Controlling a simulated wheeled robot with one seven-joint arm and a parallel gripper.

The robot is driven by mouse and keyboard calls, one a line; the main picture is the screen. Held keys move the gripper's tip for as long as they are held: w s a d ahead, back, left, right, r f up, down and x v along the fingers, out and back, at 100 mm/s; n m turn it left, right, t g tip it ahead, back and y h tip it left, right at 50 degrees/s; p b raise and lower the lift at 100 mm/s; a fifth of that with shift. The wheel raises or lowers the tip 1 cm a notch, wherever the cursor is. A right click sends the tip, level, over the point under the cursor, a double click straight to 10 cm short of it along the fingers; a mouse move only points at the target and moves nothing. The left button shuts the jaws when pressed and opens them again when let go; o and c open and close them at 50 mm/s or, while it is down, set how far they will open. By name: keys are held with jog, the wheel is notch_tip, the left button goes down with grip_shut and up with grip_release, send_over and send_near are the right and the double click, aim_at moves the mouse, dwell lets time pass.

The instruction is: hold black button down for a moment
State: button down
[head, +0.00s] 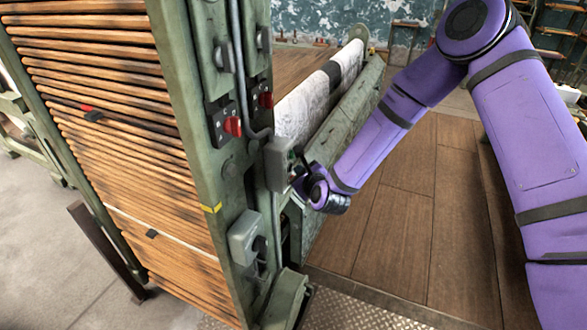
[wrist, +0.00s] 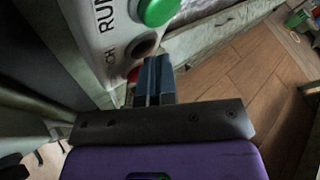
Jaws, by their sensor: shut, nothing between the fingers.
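A grey control box (head: 278,165) is fixed to the green machine post, and its face (wrist: 100,40) fills the upper left of the wrist view. On it are a green button (wrist: 158,10) beside the letters "RUN", the black button (wrist: 140,46) beside letters ending in "CH", and a red button (wrist: 133,74). My gripper (wrist: 155,62) is shut and empty. Its fingertips are just beside the black button's lower right edge and partly cover the red button. I cannot tell whether they touch the black button. In the head view my gripper (head: 299,172) is at the box.
Red switches (head: 233,126) sit higher on the green post (head: 185,70). A grey box (head: 244,237) is mounted below. A roll of pale cloth (head: 305,105) lies behind the control box. Wooden slats (head: 110,120) cover the machine's left side. The brown floor (head: 400,220) on the right is open.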

jog(key=shift+d, duration=0.1)
jog(key=shift+s+d, duration=0.3)
jog(key=shift+d, duration=0.45)
jog(key=shift+s+d, duration=0.3)
jog(key=shift+d, duration=0.5)
jog(key=shift+s+d, duration=0.25)
jog(key=shift+d, duration=0.55)
jog(key=shift+s+d, duration=0.3)
jog(key=shift+d, duration=0.5)
